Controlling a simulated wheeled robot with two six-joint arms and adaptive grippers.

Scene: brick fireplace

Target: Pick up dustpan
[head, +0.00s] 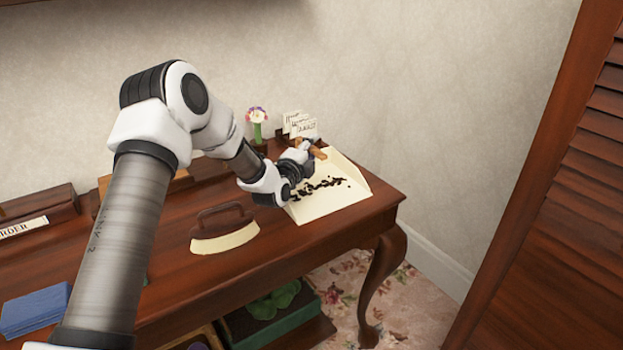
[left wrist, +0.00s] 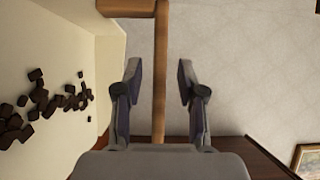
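The cream dustpan (head: 330,208) lies on the right end of the wooden desk, with several dark crumbs in it. Its brown wooden handle (head: 318,153) is at the far left side, partly hidden by my left gripper (head: 306,150). In the left wrist view, the pan (left wrist: 50,50) fills the left side and the handle (left wrist: 160,70) runs upright between the fingers. My left gripper (left wrist: 158,85) is open, with a gap between each finger and the handle. My right gripper is in neither view.
A brush (head: 222,225) with cream bristles lies on the desk (head: 270,258) left of the dustpan. A flower ornament (head: 257,118) and white cards (head: 302,125) stand behind my left gripper. A blue book (head: 35,310) is at front left. A louvred door (head: 560,230) stands right.

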